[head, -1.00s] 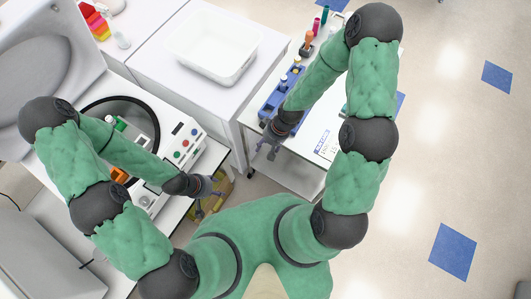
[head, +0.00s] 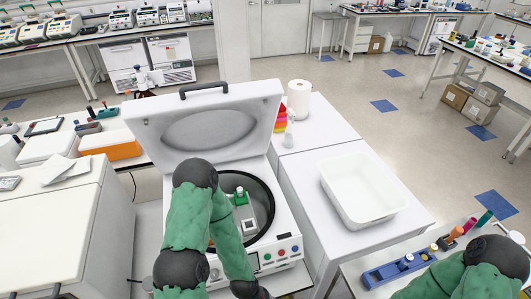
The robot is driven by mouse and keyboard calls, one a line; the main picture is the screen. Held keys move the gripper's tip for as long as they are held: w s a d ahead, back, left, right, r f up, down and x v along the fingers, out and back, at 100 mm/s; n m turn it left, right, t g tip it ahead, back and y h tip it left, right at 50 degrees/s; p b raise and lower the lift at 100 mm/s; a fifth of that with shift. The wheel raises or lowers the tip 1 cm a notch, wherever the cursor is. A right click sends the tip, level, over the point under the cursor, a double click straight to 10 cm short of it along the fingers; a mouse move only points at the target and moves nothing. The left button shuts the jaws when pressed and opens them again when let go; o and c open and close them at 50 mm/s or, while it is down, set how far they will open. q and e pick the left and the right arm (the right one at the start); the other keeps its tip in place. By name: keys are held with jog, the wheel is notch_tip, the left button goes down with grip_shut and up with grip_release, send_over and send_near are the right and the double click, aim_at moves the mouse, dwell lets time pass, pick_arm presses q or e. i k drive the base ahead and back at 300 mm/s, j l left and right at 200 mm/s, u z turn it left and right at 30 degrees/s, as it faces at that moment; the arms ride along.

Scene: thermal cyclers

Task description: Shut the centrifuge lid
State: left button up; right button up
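The centrifuge (head: 287,222) stands left of centre in the head view, with its control buttons on the front right. Its lid (head: 262,92) is raised, tilted up at the back of the body, with a dark handle (head: 203,89) along its top edge. The open bowl shows a rotor with a green-capped tube (head: 240,195). My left arm passes in front of the centrifuge and covers part of the bowl and front; its gripper is below the frame. My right arm shows at the bottom right; its gripper is out of frame.
A white bin (head: 362,190) sits on the white cabinet to the right, behind it a paper roll (head: 298,99). A blue tube rack (head: 394,270) is on the cart at the lower right. A large white machine (head: 60,240) stands on the left.

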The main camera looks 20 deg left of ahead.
aim_at(217, 122)
jog(key=u, duration=1.2)
